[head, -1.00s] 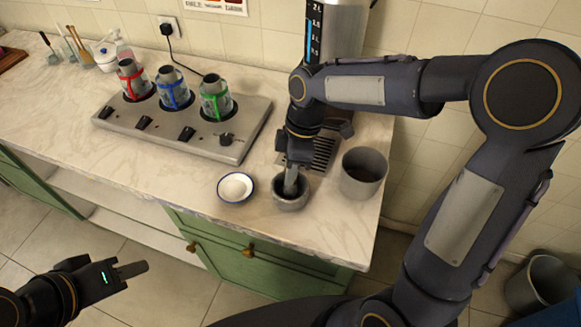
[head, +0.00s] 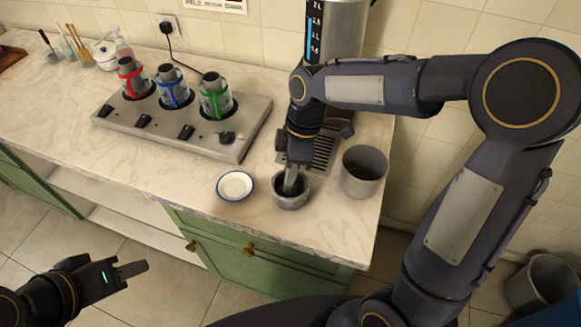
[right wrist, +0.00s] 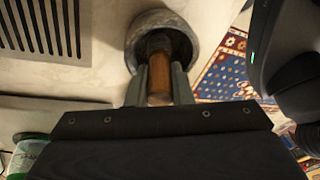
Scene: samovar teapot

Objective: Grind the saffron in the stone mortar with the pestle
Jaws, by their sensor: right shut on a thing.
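The grey stone mortar (head: 291,204) stands near the counter's front edge. My right gripper (head: 291,183) comes down over it from above, with its fingertips at the mortar's mouth. In the right wrist view, the fingers are shut on the brown wooden pestle (right wrist: 158,78). The pestle's lower end is inside the mortar (right wrist: 181,22). No saffron can be made out; the mortar's inside is dark and partly hidden. My left gripper (head: 132,269) is away from the counter at lower left, seen from the side with no object visible in it.
A white blue-rimmed saucer (head: 235,186) lies left of the mortar. A grey cylindrical container (head: 364,173) stands close to its right. A metal heater (head: 180,128) with several glass holders is behind left. A slotted drip tray (head: 323,150) and the metal samovar (head: 336,25) are behind.

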